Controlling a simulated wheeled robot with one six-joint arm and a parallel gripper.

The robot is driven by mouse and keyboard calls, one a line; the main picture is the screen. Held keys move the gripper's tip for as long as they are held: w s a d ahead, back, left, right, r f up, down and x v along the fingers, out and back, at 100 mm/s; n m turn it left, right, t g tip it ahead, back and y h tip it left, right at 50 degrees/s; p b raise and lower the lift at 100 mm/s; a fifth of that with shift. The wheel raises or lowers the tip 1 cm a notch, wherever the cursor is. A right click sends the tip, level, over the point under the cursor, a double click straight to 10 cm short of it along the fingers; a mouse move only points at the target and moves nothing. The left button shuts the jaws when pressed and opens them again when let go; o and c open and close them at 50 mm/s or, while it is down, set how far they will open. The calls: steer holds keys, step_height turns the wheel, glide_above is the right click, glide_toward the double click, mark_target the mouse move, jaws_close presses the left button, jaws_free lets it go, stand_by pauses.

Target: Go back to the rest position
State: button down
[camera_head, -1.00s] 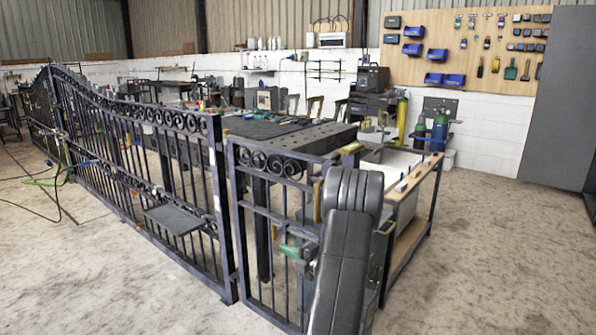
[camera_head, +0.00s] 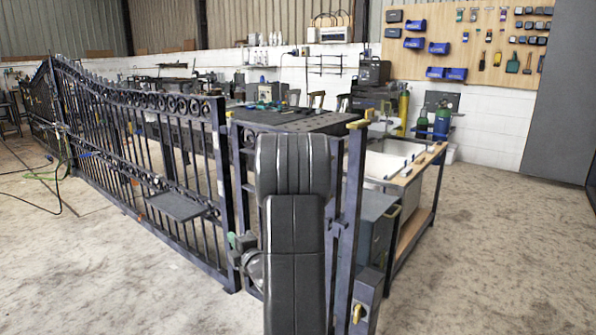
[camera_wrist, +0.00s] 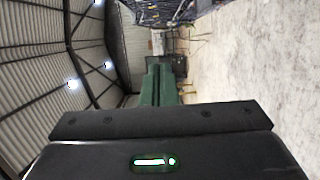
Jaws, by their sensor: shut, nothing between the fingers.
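My gripper (camera_wrist: 160,88) shows in the wrist view as two green fingers lying together, with nothing between them. In the head view my dark arm stands upright in front of the small gate leaf (camera_head: 243,190) and hides much of it. A small green part (camera_head: 241,242) pokes out at the left of my arm, and I take it to be the gripper end. It overlaps the gate bars in the picture; I cannot tell whether it touches them. The long dark scroll gate (camera_head: 140,145) runs away to the left.
A post with a yellow cap (camera_head: 350,215) stands just right of my arm. A wooden-edged bench (camera_head: 425,170) is beyond it. A flat plate (camera_head: 175,206) sticks out from the long gate. Hoses (camera_head: 60,190) lie at far left. Floor is open at front left and right.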

steer(key=shift+s+d, duration=0.2)
steer(key=shift+s, duration=0.95)
steer(key=shift+r, duration=0.1)
